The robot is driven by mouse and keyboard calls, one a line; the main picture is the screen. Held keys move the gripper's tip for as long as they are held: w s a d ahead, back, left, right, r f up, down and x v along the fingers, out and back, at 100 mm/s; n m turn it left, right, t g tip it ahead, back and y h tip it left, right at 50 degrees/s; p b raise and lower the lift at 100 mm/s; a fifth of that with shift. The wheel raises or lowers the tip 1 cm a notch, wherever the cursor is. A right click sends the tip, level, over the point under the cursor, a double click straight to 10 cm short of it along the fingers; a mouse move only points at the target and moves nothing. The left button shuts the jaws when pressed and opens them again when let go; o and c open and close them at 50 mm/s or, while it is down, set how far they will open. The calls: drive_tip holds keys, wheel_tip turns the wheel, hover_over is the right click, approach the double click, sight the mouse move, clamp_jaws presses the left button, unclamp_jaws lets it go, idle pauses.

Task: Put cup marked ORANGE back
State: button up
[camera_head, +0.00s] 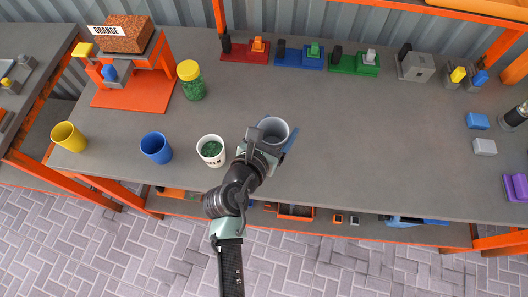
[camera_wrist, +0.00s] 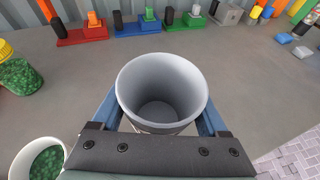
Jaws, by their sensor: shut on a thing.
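My gripper (camera_head: 273,138) is shut on a grey cup (camera_head: 273,126), one finger on each side of it. In the wrist view the grey cup (camera_wrist: 162,80) is upright between the blue fingers (camera_wrist: 160,112) and looks empty inside. No ORANGE marking shows on it. I cannot tell whether it touches the bench. An ORANGE sign (camera_head: 106,31) is on a box of orange-brown granules (camera_head: 128,36), atop an orange stand (camera_head: 133,92) at the back left. Under that box, a blue part (camera_head: 110,72) shows on the stand.
On the grey bench (camera_head: 340,150) stand a yellow cup (camera_head: 68,136), a blue cup (camera_head: 156,148), a white cup of green granules (camera_head: 211,150) just left of my gripper, and a green jar with a yellow lid (camera_head: 191,82). Red, blue and green fixtures (camera_head: 300,57) line the back. The middle right is clear.

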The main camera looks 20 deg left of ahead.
sight(272, 141)
drive_tip(key=shift+w+a, duration=0.55)
drive_tip(key=shift+a, duration=0.2)
drive_tip(key=shift+w+a+f+b, duration=0.2)
drive_tip(key=shift+w+a+b, duration=0.05)
drive_tip(key=shift+b, duration=0.1)
wheel_tip(272, 141, down, 9)
drive_tip(key=b, duration=0.2)
drive_tip(key=shift+f+b, duration=0.15)
drive_tip(key=shift+b, duration=0.15)
drive_tip(key=shift+f, duration=0.25)
drive_tip(key=o, duration=1.3)
drive_tip(key=shift+r, duration=0.1)
drive_tip(key=shift+r, duration=0.1)
